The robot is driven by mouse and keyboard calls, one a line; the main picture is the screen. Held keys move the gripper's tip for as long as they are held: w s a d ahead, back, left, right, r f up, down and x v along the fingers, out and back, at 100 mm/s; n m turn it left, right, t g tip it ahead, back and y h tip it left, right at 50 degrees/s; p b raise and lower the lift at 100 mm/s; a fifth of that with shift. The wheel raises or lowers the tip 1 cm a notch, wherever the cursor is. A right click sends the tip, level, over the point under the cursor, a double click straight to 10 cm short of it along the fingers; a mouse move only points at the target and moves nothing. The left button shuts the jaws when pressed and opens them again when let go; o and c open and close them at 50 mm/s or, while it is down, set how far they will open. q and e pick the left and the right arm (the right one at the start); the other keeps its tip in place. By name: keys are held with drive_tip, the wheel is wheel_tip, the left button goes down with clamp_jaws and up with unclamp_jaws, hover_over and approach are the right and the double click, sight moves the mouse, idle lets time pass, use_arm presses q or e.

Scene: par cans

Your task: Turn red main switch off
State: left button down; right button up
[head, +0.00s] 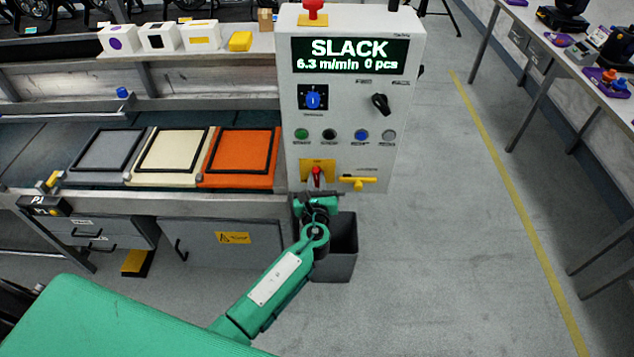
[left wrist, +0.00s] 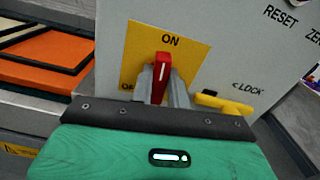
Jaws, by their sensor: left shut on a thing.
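The red main switch (head: 316,176) sits on a yellow plate low on the grey control cabinet (head: 345,125). In the left wrist view the red handle (left wrist: 162,72) stands upright, its white line pointing to the word ON at the top of the plate (left wrist: 135,55). Another label at the plate's lower left is partly hidden by my gripper. My left gripper (left wrist: 162,88) is shut on the red handle, with one grey finger on each side of it. In the head view the left gripper (head: 316,192) is in front of the cabinet's lower part. My right gripper is not in view.
A yellow lever (left wrist: 222,104) marked LOCK is close on the switch's right. A blue knob (head: 313,100), a black knob (head: 381,103) and several round buttons are higher on the cabinet. A grey bin (head: 340,262) stands below. Framed panels (head: 240,152) lie left. Floor on the right is clear.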

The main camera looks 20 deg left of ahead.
use_arm(q)
drive_tip(key=n+b, duration=0.4)
drive_tip(key=n, duration=0.1)
drive_tip(key=shift+a+f+b, duration=0.15)
drive_tip(key=shift+f+b, duration=0.1)
drive_tip(key=shift+b, duration=0.05)
drive_tip(key=shift+n+b, duration=0.75)
drive_tip(key=shift+n, duration=0.25)
drive_tip(key=shift+n+b, duration=0.4)
drive_tip(key=shift+n, duration=0.1)
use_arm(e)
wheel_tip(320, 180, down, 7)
use_arm(q)
drive_tip(key=n+b, duration=0.4)
drive_tip(key=n, duration=0.1)
drive_tip(key=shift+s+a+f, duration=0.1)
drive_tip(key=shift+a+f, duration=0.05)
drive_tip(key=shift+n+b, duration=0.9)
drive_tip(key=shift+n, duration=1)
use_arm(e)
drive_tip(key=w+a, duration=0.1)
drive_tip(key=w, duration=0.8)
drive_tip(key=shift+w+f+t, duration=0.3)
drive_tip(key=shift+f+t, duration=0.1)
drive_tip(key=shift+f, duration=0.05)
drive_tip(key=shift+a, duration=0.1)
use_arm(q)
drive_tip(key=c, duration=1.4)
unclamp_jaws()
